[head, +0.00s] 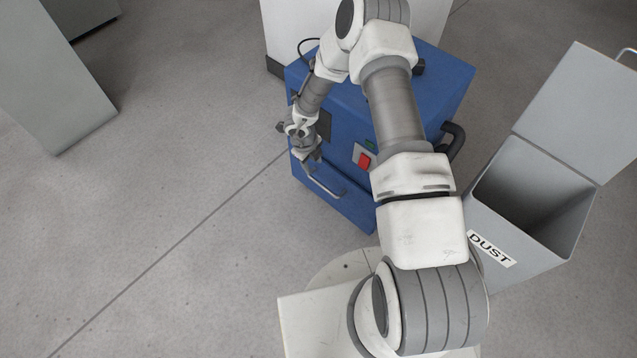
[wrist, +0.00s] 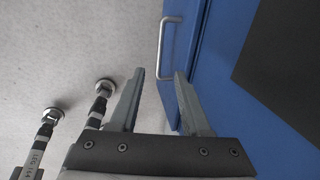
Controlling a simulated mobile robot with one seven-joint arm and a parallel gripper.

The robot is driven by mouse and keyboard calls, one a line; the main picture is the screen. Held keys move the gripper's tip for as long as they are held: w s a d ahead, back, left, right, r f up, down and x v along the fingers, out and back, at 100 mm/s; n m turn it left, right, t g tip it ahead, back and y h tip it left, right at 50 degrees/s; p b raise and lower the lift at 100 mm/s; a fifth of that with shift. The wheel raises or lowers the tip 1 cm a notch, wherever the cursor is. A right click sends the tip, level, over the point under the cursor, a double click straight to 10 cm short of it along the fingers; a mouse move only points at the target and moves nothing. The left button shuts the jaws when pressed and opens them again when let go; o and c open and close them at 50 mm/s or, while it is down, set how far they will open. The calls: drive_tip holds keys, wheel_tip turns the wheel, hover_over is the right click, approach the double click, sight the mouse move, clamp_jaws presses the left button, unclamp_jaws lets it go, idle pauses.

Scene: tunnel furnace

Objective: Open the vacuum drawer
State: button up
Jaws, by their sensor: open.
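The vacuum is a blue box (head: 440,85) in the middle of the head view. Its drawer (head: 345,205) is low on the front, with a metal bar handle (head: 325,188). In the wrist view the handle (wrist: 171,48) stands off the blue front (wrist: 230,90), and the drawer looks closed. My gripper (head: 312,165) is at the left part of the front, just above the handle. In the wrist view my gripper (wrist: 160,73) is open and empty, with the handle ahead between the fingertips' directions. Whether a finger touches the handle cannot be told.
A red switch (head: 364,160) sits on the vacuum's front, and a black hose or handle (head: 455,140) on its right side. A grey bin marked DUST (head: 530,235) stands open at right. The floor (head: 180,200) at left is clear.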

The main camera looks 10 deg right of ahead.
sight(320, 184)
drive_tip(key=f+b, duration=0.1)
drive_tip(key=f, duration=0.3)
drive_tip(key=w+d+f+b, duration=0.1)
drive_tip(key=f+b, duration=0.1)
drive_tip(key=f, duration=0.3)
drive_tip(key=d+f+b, duration=0.1)
drive_tip(key=f+b, duration=0.1)
drive_tip(key=f, duration=0.3)
drive_tip(key=shift+w+d+f, duration=0.1)
drive_tip(key=shift+w+d, duration=0.05)
drive_tip(key=shift+w, duration=0.25)
clamp_jaws()
idle(0.5)
